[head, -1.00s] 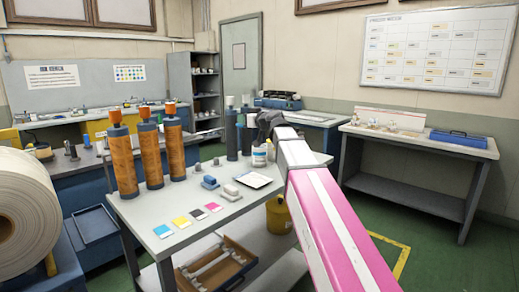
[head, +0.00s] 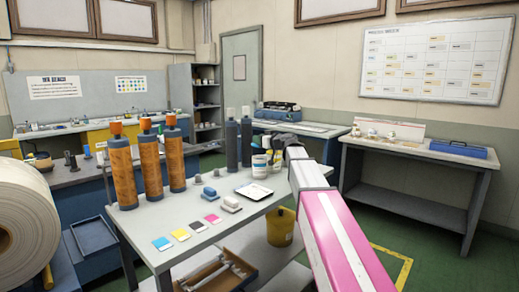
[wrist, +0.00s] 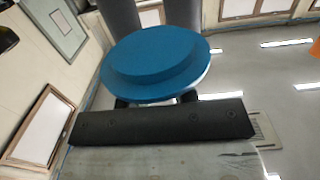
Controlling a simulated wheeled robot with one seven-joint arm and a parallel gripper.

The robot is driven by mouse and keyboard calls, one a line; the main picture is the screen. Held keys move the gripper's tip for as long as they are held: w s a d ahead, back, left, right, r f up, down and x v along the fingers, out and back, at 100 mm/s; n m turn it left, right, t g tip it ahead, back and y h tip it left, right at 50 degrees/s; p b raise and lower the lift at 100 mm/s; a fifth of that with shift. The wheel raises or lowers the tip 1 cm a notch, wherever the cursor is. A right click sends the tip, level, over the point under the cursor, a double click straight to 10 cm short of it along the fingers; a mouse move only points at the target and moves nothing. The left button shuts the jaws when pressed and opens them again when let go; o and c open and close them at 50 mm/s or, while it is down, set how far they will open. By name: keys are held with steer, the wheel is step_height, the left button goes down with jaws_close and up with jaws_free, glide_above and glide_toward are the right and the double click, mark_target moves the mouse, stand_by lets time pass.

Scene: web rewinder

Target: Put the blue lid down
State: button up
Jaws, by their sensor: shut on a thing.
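The blue lid (wrist: 155,62) is a round, stepped disc and fills the upper middle of the wrist view, held just beyond the dark bar of my gripper (wrist: 155,101). The fingers show only as small dark pieces under its near edge. In the head view my gripper (head: 281,142) is above the far right part of the grey worktable (head: 205,233), beside small white tubs. I cannot make out the lid there; my gripper and arm cover that spot.
Small white tubs (head: 259,165) stand close to my gripper. Orange-brown rollers (head: 149,162) and dark cylinders (head: 231,145) stand on the worktable. A white sheet (head: 254,191), small blocks and colour cards lie nearer. A yellow bucket (head: 280,226) is below the right edge.

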steer(key=shift+f, duration=2)
steer(key=shift+f, duration=0.6)
steer(key=o, duration=0.9)
steer(key=shift+r, duration=0.15)
steer(key=shift+r, duration=0.35)
steer(key=v, duration=1.2)
steer(key=shift+r, duration=0.15)
